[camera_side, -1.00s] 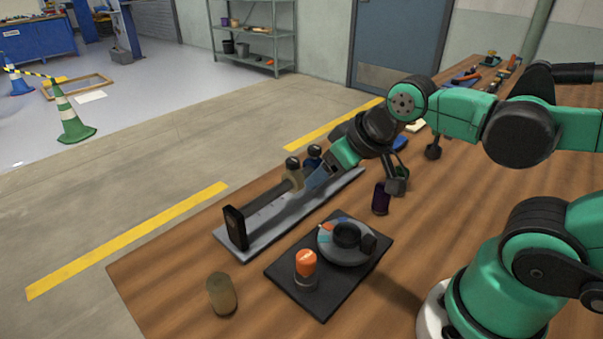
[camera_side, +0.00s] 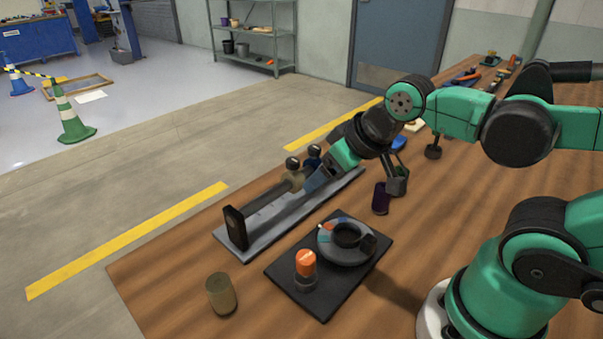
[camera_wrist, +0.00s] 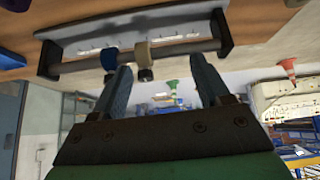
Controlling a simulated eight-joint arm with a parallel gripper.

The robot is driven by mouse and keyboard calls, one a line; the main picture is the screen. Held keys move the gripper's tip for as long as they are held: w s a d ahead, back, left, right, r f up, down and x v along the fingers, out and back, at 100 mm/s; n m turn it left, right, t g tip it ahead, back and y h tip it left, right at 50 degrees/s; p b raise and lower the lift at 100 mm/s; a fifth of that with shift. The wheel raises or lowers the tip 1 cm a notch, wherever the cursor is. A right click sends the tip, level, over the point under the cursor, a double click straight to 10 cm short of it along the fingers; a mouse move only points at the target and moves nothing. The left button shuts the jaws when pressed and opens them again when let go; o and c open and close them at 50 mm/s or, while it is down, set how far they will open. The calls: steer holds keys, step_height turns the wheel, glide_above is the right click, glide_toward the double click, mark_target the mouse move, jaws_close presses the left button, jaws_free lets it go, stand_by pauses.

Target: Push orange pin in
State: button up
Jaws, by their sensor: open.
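The orange pin (camera_side: 305,262) stands upright in a dark round base on a black square plate (camera_side: 326,307), at the front middle of the side view. My gripper (camera_side: 309,182) is well behind it, over a grey rail fixture (camera_side: 248,248). In the wrist view my gripper (camera_wrist: 160,76) is open, its two blue fingers apart with nothing held between them. A tan roller (camera_wrist: 142,54) and a blue roller (camera_wrist: 110,57) sit on the fixture's bar (camera_wrist: 185,49) just beyond the fingertips. The orange pin cannot be made out in the wrist view.
A round grey dial with a black hub (camera_side: 347,243) sits on the plate beside the pin. A brown cylinder (camera_side: 221,294) stands at the table's front left. A dark purple cylinder (camera_side: 381,198) stands behind the plate. Bare wood lies right of the plate.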

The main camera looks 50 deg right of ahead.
mark_target(307, 257)
steer(key=s+a+n+g, duration=0.1)
steer(key=a+n+g, duration=0.1)
steer(key=n, duration=0.2)
steer(key=a+f+n+g, duration=0.1)
steer(key=a+n+g, duration=0.1)
steer(key=n, duration=0.3)
steer(key=s+a+f+n+g, duration=0.1)
steer(key=a+n+g, duration=0.1)
steer(key=n, duration=0.3)
steer(key=shift+s+a+f, duration=0.1)
steer(key=shift+s+a, duration=0.1)
steer(key=shift+a, duration=0.25)
steer(key=shift+s+a+f, duration=0.1)
steer(key=shift+s+a, duration=0.05)
steer(key=shift+a, duration=0.25)
steer(key=shift+s+a+f+n+g, duration=0.1)
steer(key=shift+s+a+n+g, duration=0.15)
steer(key=shift+n, duration=0.45)
steer(key=shift+a+f, duration=0.1)
steer(key=shift+f, duration=2.7)
steer(key=shift+c, duration=0.2)
jaws_close()
